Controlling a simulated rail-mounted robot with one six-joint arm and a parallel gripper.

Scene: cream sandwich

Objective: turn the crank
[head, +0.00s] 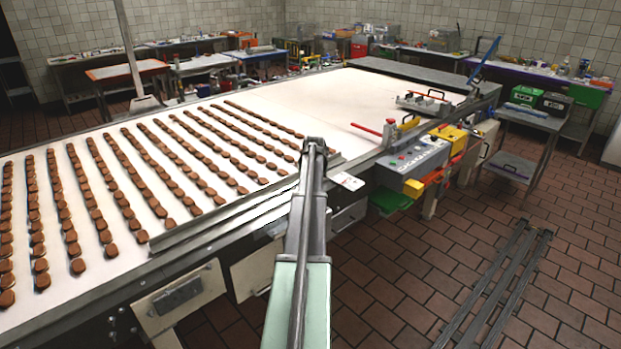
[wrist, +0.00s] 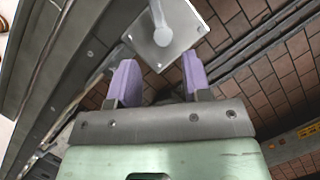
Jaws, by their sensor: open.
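In the wrist view my gripper (wrist: 157,75) has two purple fingers spread apart with nothing between them. Just beyond the fingertips is a square grey metal plate (wrist: 183,42) with bolts at its corners. A pale rounded rod (wrist: 159,22), which looks like part of the crank, rises from the plate and runs out of the top edge. The fingers appear apart from it. In the head view my arm reaches forward beside the long table and hides its own fingers. A small whitish plate (head: 347,181) shows just right of the arm's end; the crank's handle cannot be made out.
The long white table (head: 330,95) carries rows of brown biscuits (head: 130,223). A grey control box (head: 415,160) and a red lever (head: 367,129) are on its right side. A blue lever (head: 487,57) stands farther back. Dark rails (head: 500,275) cross the open tiled floor.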

